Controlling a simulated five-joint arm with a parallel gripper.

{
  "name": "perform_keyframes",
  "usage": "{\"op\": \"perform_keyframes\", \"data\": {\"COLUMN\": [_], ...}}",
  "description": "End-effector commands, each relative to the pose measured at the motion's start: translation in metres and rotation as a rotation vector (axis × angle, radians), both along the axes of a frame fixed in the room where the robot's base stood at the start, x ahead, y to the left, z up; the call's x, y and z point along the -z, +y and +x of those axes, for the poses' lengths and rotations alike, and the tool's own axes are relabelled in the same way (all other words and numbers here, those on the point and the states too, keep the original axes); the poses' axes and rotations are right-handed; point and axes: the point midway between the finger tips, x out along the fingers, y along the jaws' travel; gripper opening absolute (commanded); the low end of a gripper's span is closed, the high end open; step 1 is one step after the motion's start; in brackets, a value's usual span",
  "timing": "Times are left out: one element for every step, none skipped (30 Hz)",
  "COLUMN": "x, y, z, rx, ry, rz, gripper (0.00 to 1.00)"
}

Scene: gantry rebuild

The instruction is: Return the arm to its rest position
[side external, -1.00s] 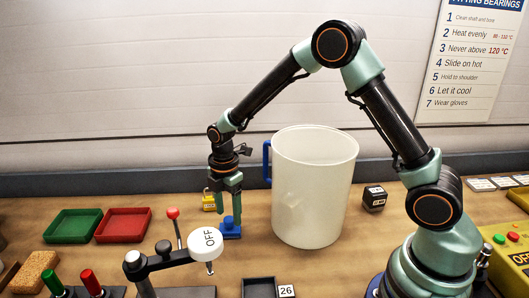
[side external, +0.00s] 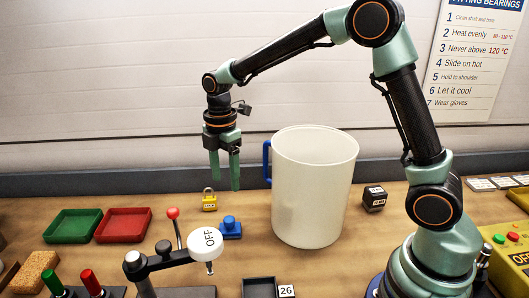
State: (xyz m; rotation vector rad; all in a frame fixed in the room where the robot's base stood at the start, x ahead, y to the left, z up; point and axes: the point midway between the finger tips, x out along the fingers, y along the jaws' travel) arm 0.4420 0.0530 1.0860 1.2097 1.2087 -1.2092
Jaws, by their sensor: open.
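My gripper (side external: 225,187) hangs pointing down, its two green fingers apart with nothing between them. It is in the air above the bench, to the left of the large white jug (side external: 315,190). Below it on the bench are a yellow padlock (side external: 209,200) and a blue block with a round knob (side external: 230,228); the fingertips are clear of both. My arm reaches from the right, bent high over the jug.
The white jug with a blue handle (side external: 267,160) stands mid-bench. A green tray (side external: 73,226) and a red tray (side external: 123,225) lie left. A dark cube (side external: 374,198) is right of the jug.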

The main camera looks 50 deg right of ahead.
Motion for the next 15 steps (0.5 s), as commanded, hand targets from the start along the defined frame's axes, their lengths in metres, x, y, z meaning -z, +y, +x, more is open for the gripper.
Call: {"op": "perform_keyframes", "data": {"x": [0.005, 0.012, 0.021, 0.026, 0.031, 0.039, 0.044, 0.05, 0.057, 0.062, 0.068, 0.075, 0.08, 0.085, 0.091], "y": [0.0, 0.0, 0.0, 0.0, 0.0, 0.0, 0.0, 0.0, 0.0, 0.0, 0.0, 0.0, 0.0, 0.0, 0.0], "z": [-0.001, -0.001, -0.001, -0.001, -0.001, -0.001, -0.001, -0.001, -0.001, -0.001, -0.001, -0.001, -0.001, -0.001, -0.001], "rx": [0.0, 0.0, 0.0, 0.0, 0.0, 0.0, 0.0, 0.0, 0.0, 0.0, 0.0, 0.0, 0.0, 0.0, 0.0], "ry": [0.004, 0.005, 0.007, 0.006, 0.006, 0.006, 0.006, 0.007, 0.005, 0.006, 0.005, 0.005, 0.005, 0.005, 0.004], "rz": [0.0, -0.001, -0.001, -0.001, -0.001, -0.001, -0.001, -0.001, -0.001, -0.001, -0.001, -0.001, -0.001, -0.001, -0.001], "gripper": [0.65, 0.65, 0.65, 0.65, 0.65, 0.65, 0.65, 0.65, 0.65, 0.65, 0.65, 0.65, 0.65, 0.65, 0.65]}}
